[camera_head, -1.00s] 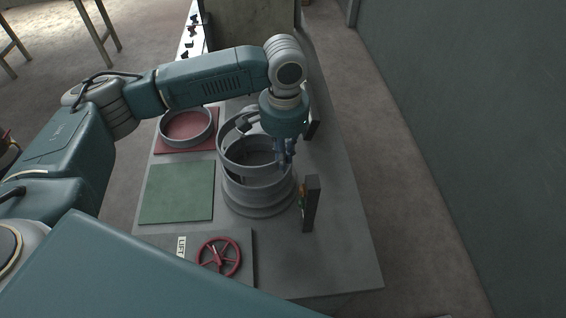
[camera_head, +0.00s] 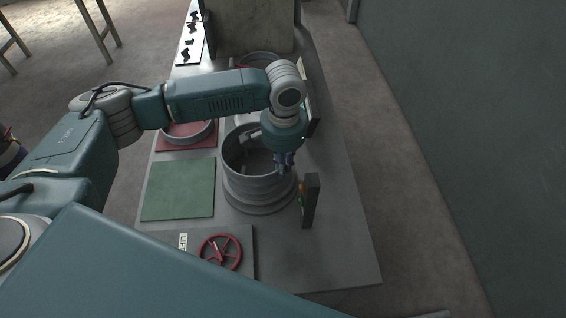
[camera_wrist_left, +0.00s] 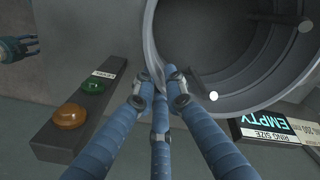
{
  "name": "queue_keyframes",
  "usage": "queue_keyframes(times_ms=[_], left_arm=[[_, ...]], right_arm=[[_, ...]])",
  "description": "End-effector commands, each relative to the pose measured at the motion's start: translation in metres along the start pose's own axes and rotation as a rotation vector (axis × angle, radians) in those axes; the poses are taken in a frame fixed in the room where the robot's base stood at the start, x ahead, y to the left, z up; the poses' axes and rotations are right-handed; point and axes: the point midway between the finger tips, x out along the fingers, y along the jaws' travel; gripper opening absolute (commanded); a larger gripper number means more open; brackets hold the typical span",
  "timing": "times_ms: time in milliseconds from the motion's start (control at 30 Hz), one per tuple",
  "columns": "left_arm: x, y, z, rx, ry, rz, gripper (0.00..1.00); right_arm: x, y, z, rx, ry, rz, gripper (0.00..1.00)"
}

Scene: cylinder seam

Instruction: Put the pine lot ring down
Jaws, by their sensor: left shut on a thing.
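The grey ring (camera_head: 236,148) is in the head view, low at the top of the round stepped stand (camera_head: 262,204). It looks roughly level; I cannot tell whether it rests fully on the stand. My left gripper (camera_head: 284,168) is shut on the ring's right-hand wall, from above. In the left wrist view the fingers (camera_wrist_left: 160,85) meet the ring's rim (camera_wrist_left: 152,45), and its inside shows at the upper right. Blue-grey fingers, apparently my right gripper (camera_wrist_left: 18,47), show at the left edge there; their opening is unclear.
A button box (camera_head: 311,202) stands close right of the stand. A green mat (camera_head: 178,190) lies bare at left. A red mat (camera_head: 163,148) bears another ring (camera_head: 186,136). A red handwheel (camera_head: 221,252) is in front. A screen reads EMPTY (camera_wrist_left: 268,124).

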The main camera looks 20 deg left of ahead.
Motion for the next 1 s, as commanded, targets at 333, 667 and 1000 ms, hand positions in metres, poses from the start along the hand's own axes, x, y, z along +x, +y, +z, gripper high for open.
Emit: queue_keyframes(times_ms=[333,667,1000], left_arm=[[-0.001,0.0,0.0,0.001,0.001,0.0,0.3],[-0.025,0.0,-0.002,0.002,0.006,0.0,0.3],[-0.099,0.0,-0.002,0.001,0.006,0.0,0.3]], right_arm=[[0.0,0.008,0.002,0.001,-0.002,0.009,0.4],[0.011,0.008,0.003,0.001,-0.002,0.009,0.4],[0.03,0.007,0.004,0.001,-0.001,0.008,0.4]])
